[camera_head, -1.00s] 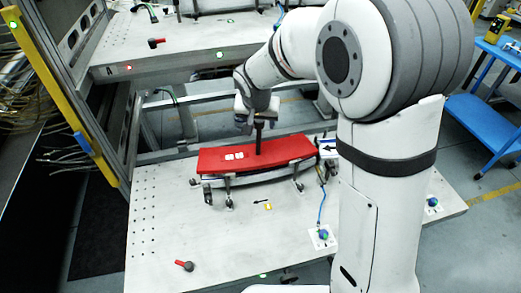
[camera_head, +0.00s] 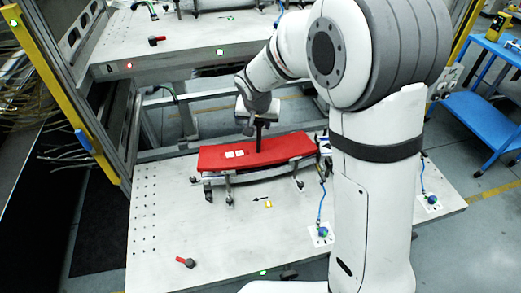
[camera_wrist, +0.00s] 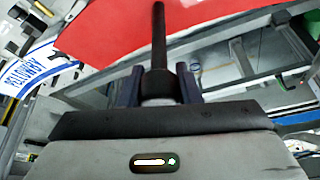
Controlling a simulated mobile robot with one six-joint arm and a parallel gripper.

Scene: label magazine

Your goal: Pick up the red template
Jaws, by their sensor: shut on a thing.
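The red template (camera_head: 285,148) is a long, slightly curved red panel with small white patches on top. It lies over metal supports on the near table; whether it touches them all is hard to tell. A dark upright handle (camera_head: 259,139) rises from its middle. My gripper (camera_head: 258,122) is above the template, shut on the handle. In the wrist view, the gripper (camera_wrist: 160,88) has a finger on each side of the handle (camera_wrist: 159,35), and the template (camera_wrist: 100,28) fills the upper part. The handle's foot is out of clear sight there.
The near table (camera_head: 160,225) carries the metal supports (camera_head: 229,187), a red-and-black lever (camera_head: 186,262) and a small yellow piece (camera_head: 268,204). A second table (camera_head: 190,45) stands behind. A blue cart (camera_head: 480,120) is at right. The table's front left is mostly clear.

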